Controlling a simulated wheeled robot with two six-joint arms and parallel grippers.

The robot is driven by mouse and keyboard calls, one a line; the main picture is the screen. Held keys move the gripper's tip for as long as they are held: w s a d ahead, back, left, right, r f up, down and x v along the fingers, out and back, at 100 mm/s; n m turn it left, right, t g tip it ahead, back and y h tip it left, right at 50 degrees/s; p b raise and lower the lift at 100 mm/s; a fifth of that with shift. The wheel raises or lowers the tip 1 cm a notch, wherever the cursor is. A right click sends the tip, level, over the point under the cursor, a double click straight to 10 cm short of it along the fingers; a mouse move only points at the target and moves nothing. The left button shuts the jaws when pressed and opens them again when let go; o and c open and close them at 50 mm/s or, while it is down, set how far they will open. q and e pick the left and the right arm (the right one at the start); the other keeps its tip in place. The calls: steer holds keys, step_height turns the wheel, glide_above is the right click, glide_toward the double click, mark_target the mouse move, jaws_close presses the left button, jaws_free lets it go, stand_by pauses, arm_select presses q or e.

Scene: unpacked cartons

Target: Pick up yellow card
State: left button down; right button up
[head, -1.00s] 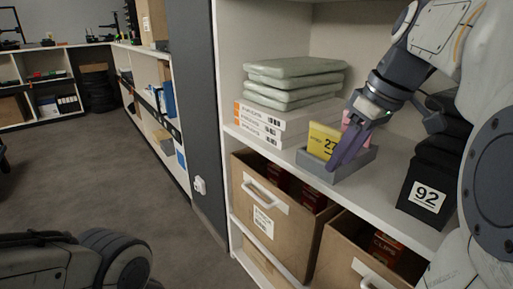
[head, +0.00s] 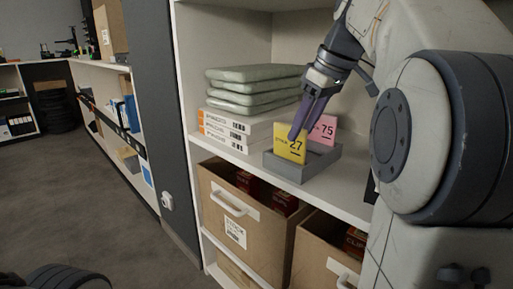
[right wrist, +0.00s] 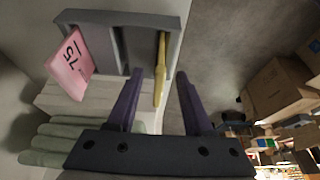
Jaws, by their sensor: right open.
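The yellow card (head: 290,148), marked 27, stands upright in the front of a grey tray (head: 322,160) on the shelf. A pink card (head: 323,130), marked 75, stands behind it in the same tray. My right gripper (head: 301,132) is open at the yellow card's upper edge. In the right wrist view the yellow card (right wrist: 160,72) shows edge-on between the two spread fingers (right wrist: 160,75), with a gap on each side. The pink card (right wrist: 70,65) lies outside the left finger there. My left gripper is not in view.
White boxes (head: 228,132) with folded green packs (head: 250,92) on top stand left of the tray. Cardboard bins (head: 215,215) with red boxes sit on the shelf below. A dark upright panel (head: 155,100) borders the shelf at left.

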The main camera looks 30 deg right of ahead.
mark_target(290, 125)
steer(key=w, duration=0.1)
steer(key=w+a, duration=0.1)
steer(key=w, duration=0.1)
steer(key=shift+w+f, duration=0.1)
steer(key=shift+f, duration=0.05)
steer(key=shift+f+b, duration=0.5)
steer(key=shift+b, duration=0.3)
jaws_close()
steer(key=shift+r, duration=0.1)
